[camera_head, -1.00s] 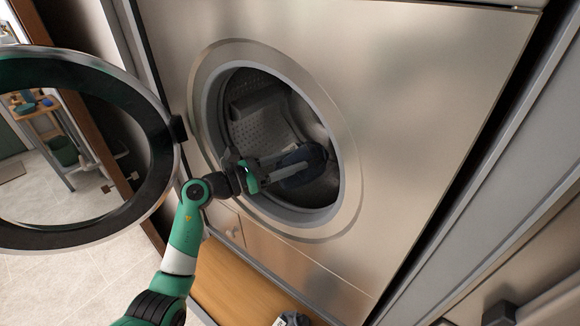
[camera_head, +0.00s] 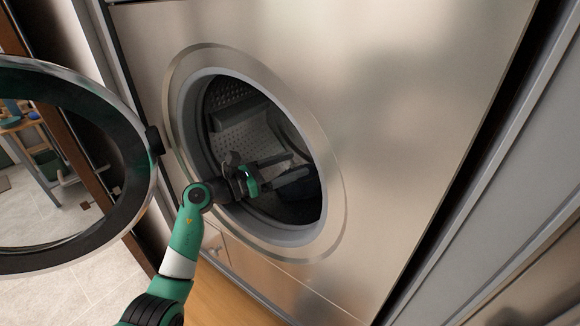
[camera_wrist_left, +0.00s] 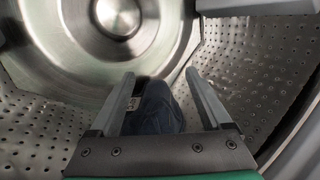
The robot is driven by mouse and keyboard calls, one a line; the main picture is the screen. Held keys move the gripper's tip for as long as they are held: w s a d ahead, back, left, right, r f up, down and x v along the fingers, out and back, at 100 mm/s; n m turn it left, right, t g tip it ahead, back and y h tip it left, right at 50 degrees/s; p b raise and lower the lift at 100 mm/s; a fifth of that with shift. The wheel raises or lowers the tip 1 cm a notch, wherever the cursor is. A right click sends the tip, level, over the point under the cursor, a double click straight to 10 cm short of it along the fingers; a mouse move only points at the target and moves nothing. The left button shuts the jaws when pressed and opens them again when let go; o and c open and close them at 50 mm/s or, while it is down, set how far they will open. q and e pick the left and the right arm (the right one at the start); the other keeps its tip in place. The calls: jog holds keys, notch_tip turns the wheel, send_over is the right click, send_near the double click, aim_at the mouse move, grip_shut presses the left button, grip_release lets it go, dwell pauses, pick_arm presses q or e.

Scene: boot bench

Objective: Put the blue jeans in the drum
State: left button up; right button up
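The blue jeans (camera_wrist_left: 156,108) show as a dark blue bundle in the left wrist view, below and between my spread fingers, inside the drum. In the head view they are hard to tell from the shadow in the lower drum. The steel drum (camera_head: 240,135) is perforated, and its opening faces me. My left gripper (camera_head: 299,164) reaches through the opening with its fingers apart. It also shows in the left wrist view (camera_wrist_left: 160,74), open, with no cloth visibly pinched between the fingertips. My right gripper is not in view.
The round glass door (camera_head: 138,120) stands open on the left. A steel front panel (camera_head: 420,120) surrounds the opening, and its rim (camera_head: 335,195) is close around my left wrist. Open floor and a wooden table (camera_head: 20,125) show at the left.

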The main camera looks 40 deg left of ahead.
pick_arm(q)
jog(key=shift+o, duration=0.2)
jog(key=shift+f, duration=0.2)
jog(key=shift+r, duration=0.4)
notch_tip(320, 180, up, 3)
jog(key=shift+s+d+r, duration=0.1)
jog(key=shift+s+d, duration=0.05)
jog(key=s+d+r, duration=0.7)
jog(key=s+r, duration=0.2)
jog(key=s, duration=0.2)
jog(key=shift+s+d+r, duration=0.15)
jog(key=shift+s, duration=0.15)
